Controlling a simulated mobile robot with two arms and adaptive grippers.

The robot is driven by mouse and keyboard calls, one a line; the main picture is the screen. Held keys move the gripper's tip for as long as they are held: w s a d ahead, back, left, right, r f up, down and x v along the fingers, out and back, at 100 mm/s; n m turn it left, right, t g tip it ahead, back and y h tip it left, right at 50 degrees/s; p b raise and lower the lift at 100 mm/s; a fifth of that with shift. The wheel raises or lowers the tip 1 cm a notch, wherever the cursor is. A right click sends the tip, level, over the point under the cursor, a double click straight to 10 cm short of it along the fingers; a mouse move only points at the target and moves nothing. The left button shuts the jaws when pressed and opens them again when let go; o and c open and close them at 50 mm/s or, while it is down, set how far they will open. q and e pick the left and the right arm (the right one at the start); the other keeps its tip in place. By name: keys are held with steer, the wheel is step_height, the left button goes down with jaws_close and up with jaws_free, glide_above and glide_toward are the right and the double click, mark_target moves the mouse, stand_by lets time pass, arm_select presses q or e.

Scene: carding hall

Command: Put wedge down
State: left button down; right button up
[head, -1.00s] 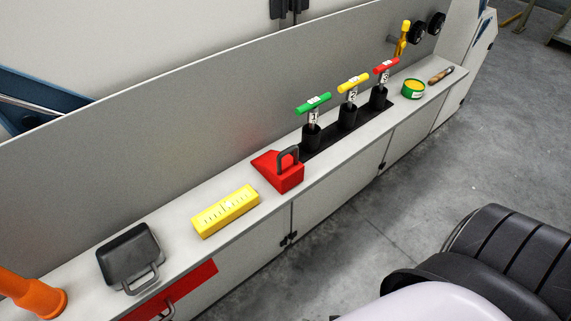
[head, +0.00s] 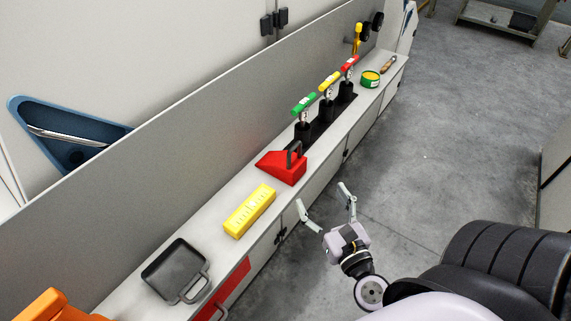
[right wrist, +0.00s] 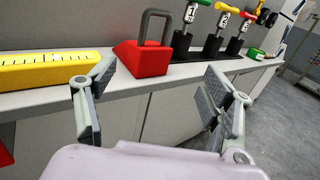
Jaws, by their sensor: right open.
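The red wedge (head: 284,166) with its dark handle stands on the narrow grey shelf, between the yellow level block and the black base of the T-handled tools. In the right wrist view the wedge (right wrist: 146,58) sits on the shelf beyond the fingers, with its handle upright. My right gripper (head: 322,203) is open and empty, in front of the shelf and apart from the wedge. Its two spread fingers also show in the right wrist view (right wrist: 158,112). My left gripper is not in the head view.
The shelf (head: 212,239) also holds a yellow level block (head: 249,211), a dark pan (head: 176,270), three T-handled tools (head: 328,108) and a green-and-yellow tin (head: 370,79). An orange object (head: 55,307) is at the lower left. Open floor lies to the right.

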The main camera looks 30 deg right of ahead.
steer(key=p, duration=0.4)
glide_toward(294, 158)
steer(key=w+r, duration=0.2)
steer(key=w, duration=0.2)
steer(key=shift+w+d+f, duration=0.2)
steer(key=shift+w+d, duration=0.1)
steer(key=shift+d, duration=0.3)
steer(key=shift+w+r, duration=0.1)
steer(key=shift+w, duration=0.25)
steer(key=w, duration=0.1)
steer(key=w+p, duration=0.1)
steer(key=w, duration=0.1)
steer(key=shift+w+d+r+p, duration=0.1)
steer(key=shift+w+d+p, duration=0.2)
steer(key=shift+p, duration=0.1)
steer(key=shift+w+d, duration=0.1)
steer(key=shift+w, duration=0.35)
steer(key=shift+s, duration=0.1)
steer(key=shift+c, duration=0.5)
steer(key=c, duration=1.5)
jaws_close()
